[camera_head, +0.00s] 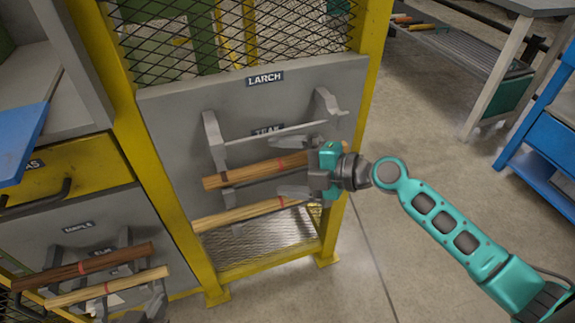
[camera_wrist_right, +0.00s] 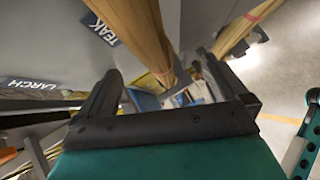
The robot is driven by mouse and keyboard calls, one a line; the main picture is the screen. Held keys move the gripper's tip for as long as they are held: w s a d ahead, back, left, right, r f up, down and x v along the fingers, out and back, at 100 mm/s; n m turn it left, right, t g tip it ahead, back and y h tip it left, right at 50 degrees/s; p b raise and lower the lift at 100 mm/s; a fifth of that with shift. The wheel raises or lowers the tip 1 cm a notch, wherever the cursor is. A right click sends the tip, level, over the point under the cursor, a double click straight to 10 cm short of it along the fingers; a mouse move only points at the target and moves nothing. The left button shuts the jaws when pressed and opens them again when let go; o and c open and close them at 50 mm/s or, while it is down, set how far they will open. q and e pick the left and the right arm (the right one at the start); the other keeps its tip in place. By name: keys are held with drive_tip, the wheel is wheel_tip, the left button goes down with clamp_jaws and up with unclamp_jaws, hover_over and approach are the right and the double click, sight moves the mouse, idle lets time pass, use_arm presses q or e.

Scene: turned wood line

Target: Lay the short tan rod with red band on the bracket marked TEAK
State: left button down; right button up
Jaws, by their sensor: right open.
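A tan rod with a red band (camera_head: 240,174) lies across the bracket (camera_head: 215,132) under the TEAK label (camera_head: 267,130). A lighter tan rod with a red band (camera_head: 235,216) lies below it. I cannot tell from length which is the short one. My right gripper (camera_head: 298,176) is open at the right part of the upper rod. In the right wrist view, a rod (camera_wrist_right: 140,30) runs between the fingers of the gripper (camera_wrist_right: 160,70), with no clear contact. The other rod (camera_wrist_right: 238,30) is to its right, and the TEAK label (camera_wrist_right: 103,30) is at upper left. My left gripper is not in view.
The LARCH label (camera_head: 265,79) is above, over hooks with a thin pale bar (camera_head: 285,132). At lower left, a dark brown rod (camera_head: 110,259) and a pale rod (camera_head: 100,288) lie on other brackets. Yellow frame posts (camera_head: 350,190) flank the panel.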

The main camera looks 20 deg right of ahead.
drive_tip(key=b+v, duration=0.1)
drive_tip(key=v, duration=1.2)
drive_tip(key=shift+b, duration=0.4)
drive_tip(key=b+v, duration=0.2)
drive_tip(key=v, duration=0.7)
idle(0.9)
drive_tip(key=shift+a, duration=0.1)
idle(0.4)
